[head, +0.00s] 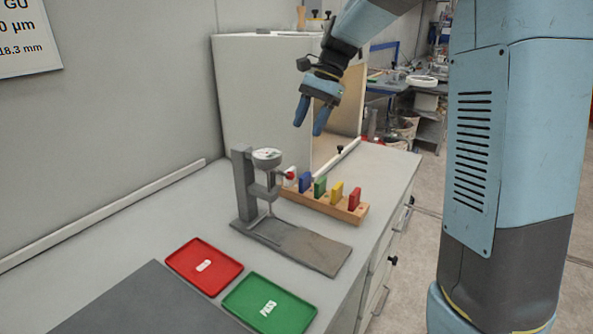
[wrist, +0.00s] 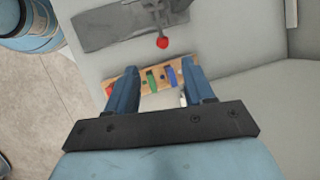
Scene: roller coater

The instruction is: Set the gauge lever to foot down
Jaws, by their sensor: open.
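The gauge stand (head: 243,190) is a grey upright on a flat grey base, with a round white dial (head: 267,156) at its top. The gauge lever ends in a red knob (head: 290,175) that sticks out to the right of the stand, below the dial. In the wrist view the red knob (wrist: 162,42) shows above and between my fingers, apart from them. My gripper (head: 307,116) is open and empty, high above and behind the gauge, pointing down. Whether the gauge foot touches the base is too small to tell.
A wooden rack (head: 325,205) with several coloured blocks stands just behind the gauge, and under my fingers in the wrist view. A red tray (head: 190,278) and a green tray (head: 245,310) lie in front. A grey cabinet (head: 250,100) stands at the back.

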